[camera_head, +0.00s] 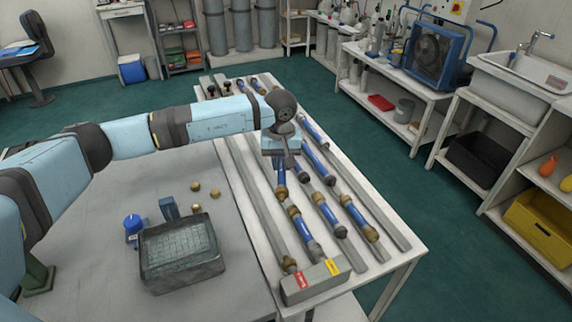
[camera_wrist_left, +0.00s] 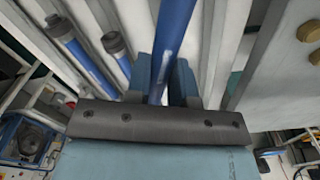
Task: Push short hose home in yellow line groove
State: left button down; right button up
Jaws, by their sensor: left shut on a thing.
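My left gripper (camera_head: 285,157) is over the rack and shut on a blue hose (camera_head: 279,172). Below the jaws the hose shows a brass end (camera_head: 281,192); its upper part is hidden by the gripper. In the left wrist view the blue hose (camera_wrist_left: 174,38) runs between the two fingers (camera_wrist_left: 175,85). Another blue hose (camera_head: 302,228) with end fittings lies just nearer in the rack. A grey end block (camera_head: 316,281) carries a red tag and a yellow tag (camera_head: 333,267). Whether the held hose is fully seated in a groove cannot be told. My right gripper is not in view.
More blue hoses (camera_head: 326,213) (camera_head: 360,220) lie in neighbouring grooves to the right. The floor right of the rack is clear.

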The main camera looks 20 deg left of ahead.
aim_at(276, 186)
pick_arm(q)
jog(key=w+a+n, duration=0.1)
jog(key=w+a+f+n, duration=0.1)
jog(key=n, duration=0.1)
jog(key=w+a+f+n+p, duration=0.1)
jog(key=a, duration=0.1)
jog(key=shift+a+n, duration=0.1)
jog(key=shift+n, duration=0.2)
notch_tip(276, 186, down, 2)
jog(key=shift+f+b, duration=0.1)
jog(key=shift+b, duration=0.5)
notch_tip(276, 186, down, 2)
jog(key=shift+f+b, duration=0.25)
jog(key=shift+b, duration=0.55)
jog(key=shift+f+b, duration=0.5)
jog(key=shift+f, duration=0.25)
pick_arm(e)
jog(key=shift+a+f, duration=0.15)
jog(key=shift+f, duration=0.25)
pick_arm(q)
jog(key=shift+s+d+p, duration=0.4)
jog(key=shift+s+d, duration=0.3)
jog(key=shift+d, duration=0.2)
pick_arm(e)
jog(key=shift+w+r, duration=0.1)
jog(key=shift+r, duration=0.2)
pick_arm(q)
jog(key=c, duration=0.9)
grip_release()
